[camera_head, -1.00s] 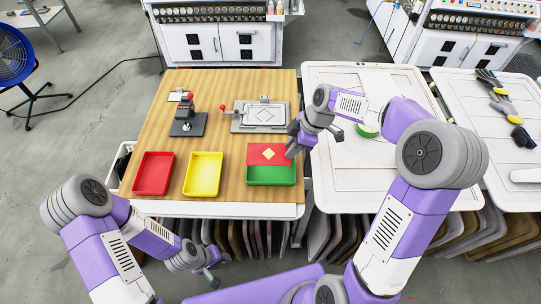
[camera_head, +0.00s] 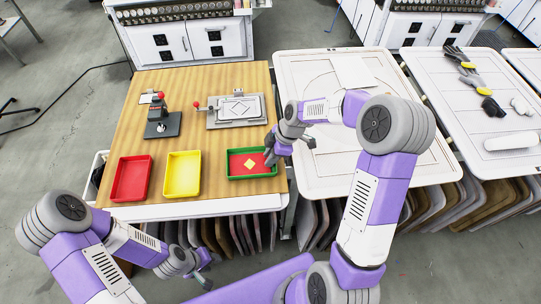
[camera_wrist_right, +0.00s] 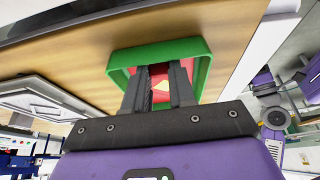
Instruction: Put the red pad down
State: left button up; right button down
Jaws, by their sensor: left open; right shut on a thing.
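The red pad (camera_head: 248,163) has a yellow diamond in its middle and lies within the rim of the green tray (camera_head: 233,177), at the front right of the wooden table. Whether it rests on the tray's floor I cannot tell. My right gripper (camera_head: 270,161) is shut on the red pad at its right side. In the right wrist view, the fingers (camera_wrist_right: 160,82) reach into the green tray (camera_wrist_right: 118,72) and cover part of the pad (camera_wrist_right: 200,68). My left gripper (camera_head: 202,280) is open and empty, low in front of the table.
A red tray (camera_head: 131,178) and a yellow tray (camera_head: 182,174) stand left of the green one. Behind are a small press (camera_head: 161,122) with a red knob and a grey clamp plate (camera_head: 236,109). A white table (camera_head: 330,178) adjoins on the right.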

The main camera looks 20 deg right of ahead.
jog(key=c, duration=0.9)
grip_release()
jog(key=shift+c, duration=0.2)
jog(key=shift+r, duration=0.25)
jog(key=p+v, duration=0.2)
jog(key=v, duration=0.9)
jog(key=shift+d+r, duration=0.25)
jog(key=shift+s, duration=0.1)
